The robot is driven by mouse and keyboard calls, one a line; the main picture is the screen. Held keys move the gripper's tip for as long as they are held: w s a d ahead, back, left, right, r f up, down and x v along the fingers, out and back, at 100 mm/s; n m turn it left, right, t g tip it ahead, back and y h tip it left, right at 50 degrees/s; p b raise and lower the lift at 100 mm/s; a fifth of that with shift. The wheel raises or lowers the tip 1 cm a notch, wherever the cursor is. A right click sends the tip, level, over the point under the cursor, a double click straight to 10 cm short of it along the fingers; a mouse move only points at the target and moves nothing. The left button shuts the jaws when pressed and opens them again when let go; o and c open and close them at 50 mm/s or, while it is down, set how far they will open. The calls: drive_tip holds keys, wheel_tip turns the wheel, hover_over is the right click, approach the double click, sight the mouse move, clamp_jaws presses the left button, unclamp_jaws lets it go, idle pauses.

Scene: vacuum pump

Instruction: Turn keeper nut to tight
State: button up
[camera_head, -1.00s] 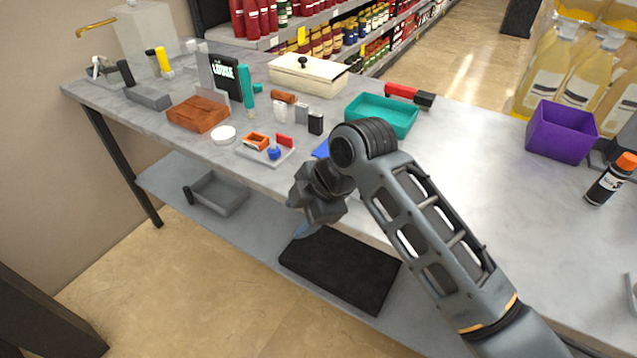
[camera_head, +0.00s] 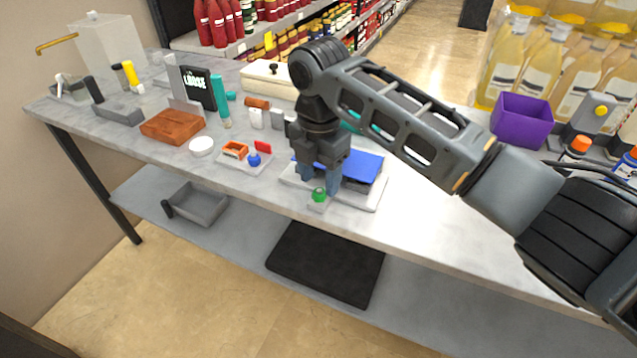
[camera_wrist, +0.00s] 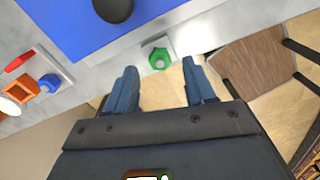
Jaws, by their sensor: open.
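A green hexagonal nut (camera_head: 319,194) sits on a small pale tab at the front of a white base plate (camera_head: 372,200) that carries a blue block (camera_head: 365,166). In the wrist view the green nut (camera_wrist: 159,58) lies centred between the two fingers, just past their tips. My gripper (camera_head: 319,182) points down over the front of the plate, with its fingers apart and empty. It also shows in the wrist view (camera_wrist: 160,76). I cannot tell whether the fingertips are down at the nut's height. My gripper hides part of the blue block.
A small plate (camera_head: 232,164) with orange, red and blue parts stands to the left. A white disc (camera_head: 201,146) and a brown block (camera_head: 172,126) are farther left. A purple bin (camera_head: 522,120) stands at the right. The counter's front edge is close to the nut.

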sight(319, 195)
drive_tip(key=shift+f, duration=1.45)
drive_tip(key=shift+c, duration=0.3)
clamp_jaws()
